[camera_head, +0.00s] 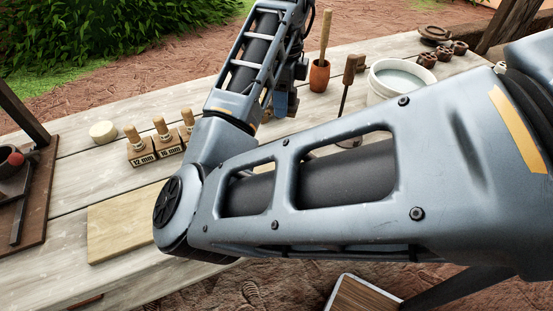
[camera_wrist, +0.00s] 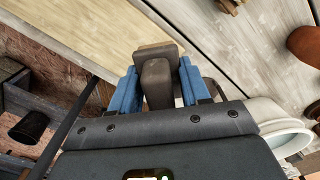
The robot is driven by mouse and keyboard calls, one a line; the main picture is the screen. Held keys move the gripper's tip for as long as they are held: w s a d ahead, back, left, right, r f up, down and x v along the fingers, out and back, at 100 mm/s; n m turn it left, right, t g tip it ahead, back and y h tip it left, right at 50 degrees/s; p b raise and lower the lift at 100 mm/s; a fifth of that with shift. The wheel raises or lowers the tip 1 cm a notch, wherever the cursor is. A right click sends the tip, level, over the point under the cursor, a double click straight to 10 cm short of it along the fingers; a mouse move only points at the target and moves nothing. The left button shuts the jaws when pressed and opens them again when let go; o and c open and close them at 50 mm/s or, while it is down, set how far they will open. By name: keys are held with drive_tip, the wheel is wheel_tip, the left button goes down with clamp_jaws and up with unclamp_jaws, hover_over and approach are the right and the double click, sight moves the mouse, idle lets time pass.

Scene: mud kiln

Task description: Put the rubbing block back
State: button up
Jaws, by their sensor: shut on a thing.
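My gripper (camera_wrist: 158,80) is shut on a dark grey-brown block with a raised grip, the rubbing block (camera_wrist: 156,52), held between its two blue fingers in the wrist view. A pale wooden board (camera_wrist: 85,28) lies beyond the block there; I cannot tell whether the block touches anything below. In the head view only a bit of blue finger (camera_head: 281,104) shows below my wrist, and the held block is hidden behind my arm. The pale board (camera_head: 122,222) lies at the table's front left in that view.
Wooden-handled stamps (camera_head: 158,138) marked in mm stand left of my arm, near a pale round disc (camera_head: 103,132). A brown pot with a stick (camera_head: 319,76), a white bucket (camera_head: 385,97) and an upright tool (camera_head: 350,72) stand to the right. A dark tray (camera_head: 30,205) is far left.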

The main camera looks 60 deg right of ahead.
drive_tip(key=s+d+m, duration=0.3)
drive_tip(key=s+m, duration=0.5)
drive_tip(key=m, duration=0.2)
drive_tip(key=w+a+f, duration=0.2)
drive_tip(key=a, duration=0.1)
drive_tip(key=w+a+f+p, duration=0.1)
drive_tip(key=a+f, duration=0.1)
drive_tip(key=a, duration=0.1)
drive_tip(key=w+a+f, duration=0.2)
drive_tip(key=a, duration=0.1)
drive_tip(key=shift+w+a, duration=0.1)
drive_tip(key=shift+w, duration=0.25)
drive_tip(key=shift+a+f+p, duration=0.1)
drive_tip(key=shift+f+p, duration=0.4)
drive_tip(key=shift+f, duration=1.55)
drive_tip(key=shift+f, duration=0.2)
drive_tip(key=o, duration=1.1)
drive_tip(key=shift+r, duration=0.1)
